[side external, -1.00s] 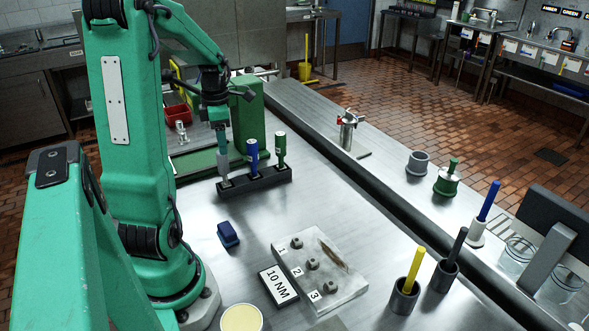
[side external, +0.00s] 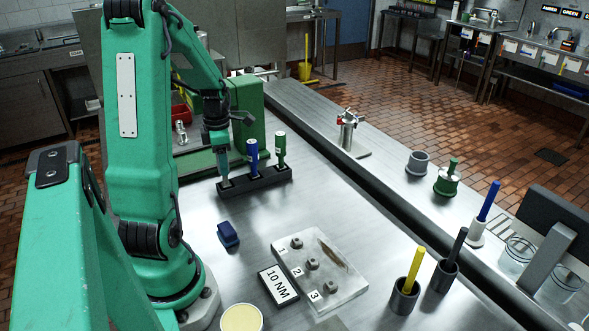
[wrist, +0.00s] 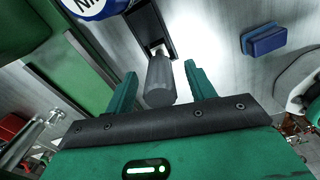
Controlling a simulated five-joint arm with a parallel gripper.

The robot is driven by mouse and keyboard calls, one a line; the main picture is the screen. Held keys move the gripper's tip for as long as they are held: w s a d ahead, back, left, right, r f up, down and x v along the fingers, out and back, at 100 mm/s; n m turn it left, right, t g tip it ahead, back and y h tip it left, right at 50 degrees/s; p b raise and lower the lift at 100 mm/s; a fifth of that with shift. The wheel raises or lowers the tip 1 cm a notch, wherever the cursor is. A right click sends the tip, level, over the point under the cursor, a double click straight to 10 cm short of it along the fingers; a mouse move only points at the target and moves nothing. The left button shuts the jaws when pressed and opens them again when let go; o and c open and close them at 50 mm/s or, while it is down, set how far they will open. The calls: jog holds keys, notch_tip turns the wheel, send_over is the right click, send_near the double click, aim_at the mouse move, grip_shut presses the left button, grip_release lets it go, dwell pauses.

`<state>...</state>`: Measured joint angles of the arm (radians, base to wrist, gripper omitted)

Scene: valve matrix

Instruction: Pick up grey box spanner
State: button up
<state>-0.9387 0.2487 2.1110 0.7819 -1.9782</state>
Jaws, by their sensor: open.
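The grey box spanner (wrist: 160,82) stands in the left slot of a dark rack (side external: 262,181). In the wrist view it lies between my two green fingers, with a gap on each side. My gripper (wrist: 160,70) is open around its upper part and does not hold it. In the side view my gripper (side external: 218,152) is over the rack's left end and hides most of the grey spanner. A blue spanner (side external: 252,156) and a green spanner (side external: 281,151) stand in the same rack to the right.
A green machine (side external: 248,112) stands behind the rack. A blue block (side external: 228,234) and a plate with numbered valves (side external: 345,265) lie in front. The bench between is clear.

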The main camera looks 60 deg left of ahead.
jog(key=shift+f, duration=0.35)
grip_shut()
dwell(0.3)
jog(key=shift+r, duration=0.15)
jog(key=shift+r, duration=0.55)
jog(key=r, duration=0.3)
jog(key=shift+w+d+r, duration=0.1)
jog(key=shift+w+d, duration=0.05)
jog(key=shift+d, duration=0.1)
jog(key=w+d+r, duration=0.4)
jog(key=d+r, duration=0.2)
jog(key=d, duration=0.4)
jog(key=shift+d+r, duration=0.15)
jog(key=shift+r, duration=0.1)
